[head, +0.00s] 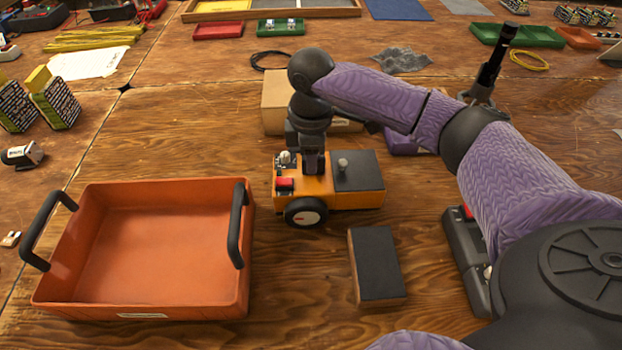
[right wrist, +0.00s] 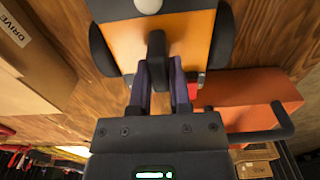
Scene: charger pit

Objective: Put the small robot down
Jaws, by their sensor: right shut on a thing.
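The small robot (head: 328,200) is an orange box on wheels with a dark top plate, a silver knob and a red button. It is right of the orange tray in the head view, upright and about level. My right gripper (head: 313,168) comes down on it from above. In the right wrist view the fingers (right wrist: 160,90) are shut on a dark upright grip on the small robot (right wrist: 190,35). I cannot tell whether its wheels touch the table. My left gripper is not in view.
The empty orange tray (head: 75,257) with black handles stands at left. A dark-topped block (head: 376,265) lies in front of the small robot. A cardboard box (head: 275,100) is behind it. A dark device (head: 465,255) is partly hidden under my right arm. Bare wood lies between tray and block.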

